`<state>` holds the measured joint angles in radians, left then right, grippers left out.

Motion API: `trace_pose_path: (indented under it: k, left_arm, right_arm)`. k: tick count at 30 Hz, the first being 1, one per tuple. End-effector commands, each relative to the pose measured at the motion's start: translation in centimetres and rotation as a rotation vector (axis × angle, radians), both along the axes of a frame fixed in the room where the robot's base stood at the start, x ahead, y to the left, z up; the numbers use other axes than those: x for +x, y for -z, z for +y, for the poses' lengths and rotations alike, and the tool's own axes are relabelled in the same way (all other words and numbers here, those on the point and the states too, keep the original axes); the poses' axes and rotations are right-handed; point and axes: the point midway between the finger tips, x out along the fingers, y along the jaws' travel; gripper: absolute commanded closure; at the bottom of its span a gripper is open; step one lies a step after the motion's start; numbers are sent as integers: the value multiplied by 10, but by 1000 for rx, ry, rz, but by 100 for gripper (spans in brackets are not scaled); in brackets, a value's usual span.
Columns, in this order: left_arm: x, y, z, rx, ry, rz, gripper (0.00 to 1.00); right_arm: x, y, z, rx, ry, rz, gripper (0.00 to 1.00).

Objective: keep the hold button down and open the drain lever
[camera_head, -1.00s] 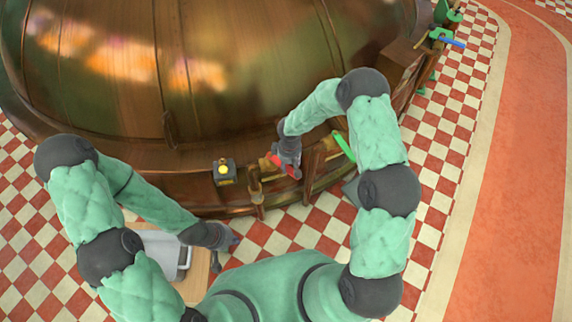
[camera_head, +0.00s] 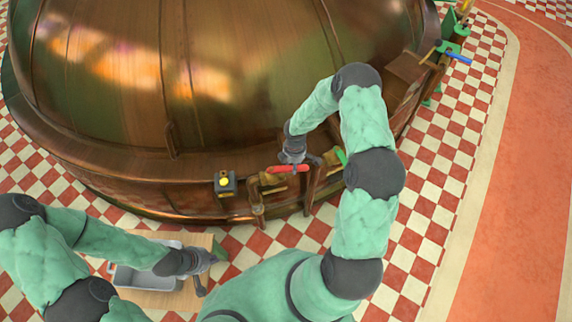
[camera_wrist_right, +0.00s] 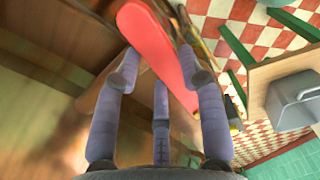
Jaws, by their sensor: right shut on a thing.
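The hold button is a yellow knob (camera_head: 224,182) on a small dark box at the kettle's lower rim, with no gripper on it. The drain lever has a red handle (camera_head: 288,169) to the right of the button, and the handle also shows large in the right wrist view (camera_wrist_right: 150,40). My right gripper (camera_head: 293,160) is shut on this red handle; its fingers lie on both sides of the handle in the wrist view. My left gripper (camera_head: 207,273) is apart from the kettle, with its fingers spread and empty, by the tray at the lower left.
The big copper kettle (camera_head: 235,70) fills the back. A grey metal tray (camera_head: 130,279) stands on a wooden stand (camera_head: 150,298) at the lower left. Brown pipes (camera_head: 312,190) stick out near the lever. Checkered floor on the right is free.

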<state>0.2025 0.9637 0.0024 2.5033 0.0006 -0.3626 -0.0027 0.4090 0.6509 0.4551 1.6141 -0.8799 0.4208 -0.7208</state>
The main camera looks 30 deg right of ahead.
Motion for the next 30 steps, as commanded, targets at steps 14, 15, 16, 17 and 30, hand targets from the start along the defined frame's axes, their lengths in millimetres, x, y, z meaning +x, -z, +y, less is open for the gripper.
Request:
trace_pose_path:
  k: [14, 15, 16, 17, 30]
  left_arm:
    - [0, -13, 0, 0, 0, 0, 100]
    - [0, -13, 0, 0, 0, 0, 100]
    - [0, -13, 0, 0, 0, 0, 100]
    - [0, -13, 0, 0, 0, 0, 100]
    - [0, -13, 0, 0, 0, 0, 100]
  right_arm:
    - [11, 0, -10, 0, -174, 0, 100]
    - [11, 0, -10, 0, -179, 0, 100]
    - [12, 0, -10, 0, -182, 0, 100]
    - [12, 0, -10, 0, -184, 0, 100]
    - [13, 0, -10, -2, -192, -1, 43]
